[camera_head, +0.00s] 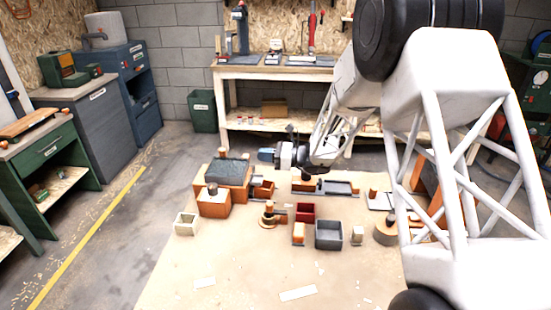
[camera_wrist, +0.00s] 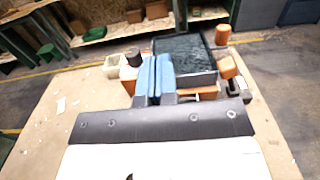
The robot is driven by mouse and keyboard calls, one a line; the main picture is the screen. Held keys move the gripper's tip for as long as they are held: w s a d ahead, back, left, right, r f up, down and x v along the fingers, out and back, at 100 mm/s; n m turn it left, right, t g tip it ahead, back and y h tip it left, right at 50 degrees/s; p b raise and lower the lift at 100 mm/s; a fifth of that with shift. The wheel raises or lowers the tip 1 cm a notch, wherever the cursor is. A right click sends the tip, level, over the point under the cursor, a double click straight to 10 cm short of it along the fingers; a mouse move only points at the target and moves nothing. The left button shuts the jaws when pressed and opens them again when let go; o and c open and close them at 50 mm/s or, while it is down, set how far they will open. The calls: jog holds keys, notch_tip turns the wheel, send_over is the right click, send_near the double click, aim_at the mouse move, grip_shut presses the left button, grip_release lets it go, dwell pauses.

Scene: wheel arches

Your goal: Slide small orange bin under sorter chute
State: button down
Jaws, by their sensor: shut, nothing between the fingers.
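The likely sorter is an orange box with a dark sloped top (camera_head: 231,170) at the back left of the work surface. Its dark top also shows in the wrist view (camera_wrist: 190,60). I cannot clearly make out its chute. A small orange bin (camera_head: 263,190) stands just right of the sorter, close against it. In the wrist view an orange edge (camera_wrist: 208,91), probably this bin, shows beside the fingers, partly hidden. My gripper (camera_head: 265,155) is above and behind the sorter's right side. Its blue fingers (camera_wrist: 154,75) are shut together and empty.
An orange block with a dark cylinder (camera_head: 213,206) stands in front of the sorter. A cream bin (camera_head: 186,224), red bin (camera_head: 305,212) and grey bin (camera_head: 328,236) stand nearby. A brass-coloured post (camera_head: 268,214) is between them. The front of the surface is mostly clear.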

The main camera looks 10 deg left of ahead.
jog(key=a, duration=1.6)
jog(key=shift+s+d+r, duration=0.25)
jog(key=shift+d+r, duration=0.05)
jog(key=s+d+r+n+g+h, duration=0.1)
jog(key=s+d+r+n+h, duration=0.4)
jog(key=s+d, duration=0.4)
jog(key=s+d+r+n+g+h, duration=0.15)
jog(key=s+d+r+n, duration=0.25)
jog(key=s+d+r, duration=0.45)
jog(key=s+d+n+t+h, duration=0.5)
jog(key=s+d+n+h, duration=0.3)
jog(key=s+d, duration=2.1)
jog(key=h, duration=0.3)
jog(key=shift+d+f+n+h, duration=0.2)
jog(key=shift+f+n+h, duration=0.05)
jog(key=shift+n+h, duration=0.15)
